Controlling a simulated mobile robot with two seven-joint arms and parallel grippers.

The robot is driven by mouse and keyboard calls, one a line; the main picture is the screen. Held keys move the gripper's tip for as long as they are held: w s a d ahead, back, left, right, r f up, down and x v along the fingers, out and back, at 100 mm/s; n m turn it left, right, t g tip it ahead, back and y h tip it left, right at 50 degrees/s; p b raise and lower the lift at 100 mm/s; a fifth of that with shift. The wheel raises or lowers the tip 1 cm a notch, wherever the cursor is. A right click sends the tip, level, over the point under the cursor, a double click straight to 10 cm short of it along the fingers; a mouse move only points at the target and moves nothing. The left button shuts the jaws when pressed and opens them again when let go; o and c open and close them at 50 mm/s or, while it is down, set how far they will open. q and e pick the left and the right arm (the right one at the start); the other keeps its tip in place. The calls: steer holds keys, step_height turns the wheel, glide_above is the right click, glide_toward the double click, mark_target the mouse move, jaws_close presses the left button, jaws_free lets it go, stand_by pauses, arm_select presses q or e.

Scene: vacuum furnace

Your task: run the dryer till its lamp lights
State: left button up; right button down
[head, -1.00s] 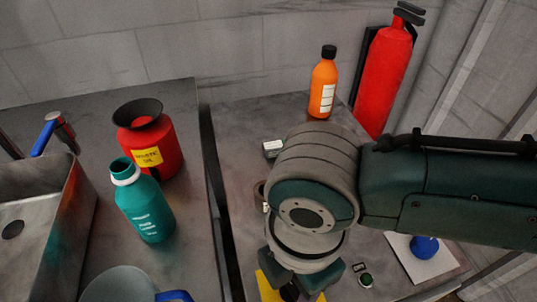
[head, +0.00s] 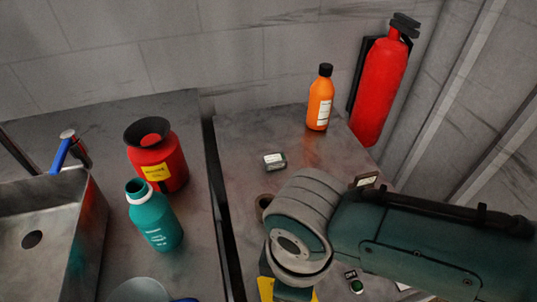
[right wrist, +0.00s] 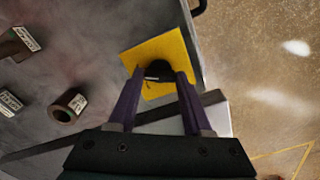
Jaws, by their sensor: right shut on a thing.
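A yellow plate (right wrist: 160,62) with a black knob (right wrist: 158,71) on it shows in the right wrist view. My right gripper (right wrist: 158,77) is shut on the black knob, one finger on each side. In the head view my right arm hides most of the knob, and only part of the yellow plate (head: 266,287) shows. A small dark green round lamp or button (head: 356,287) sits beside a small label (head: 351,273) reading something like "DRY". It looks dark. My left gripper is not in view.
On the right bench stand an orange bottle (head: 320,100), a small labelled block (head: 275,161) and a brown ring-shaped piece (head: 263,204). A red extinguisher (head: 379,90) is at the wall. A teal bottle (head: 155,218), a red waste can (head: 158,160) and a sink (head: 60,230) are left.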

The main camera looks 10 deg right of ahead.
steer(key=shift+m, duration=0.3)
steer(key=shift+c, duration=1.6)
jaws_free()
steer(key=shift+r, duration=0.1)
step_height(320, 180, up, 10)
steer(key=p, duration=0.3)
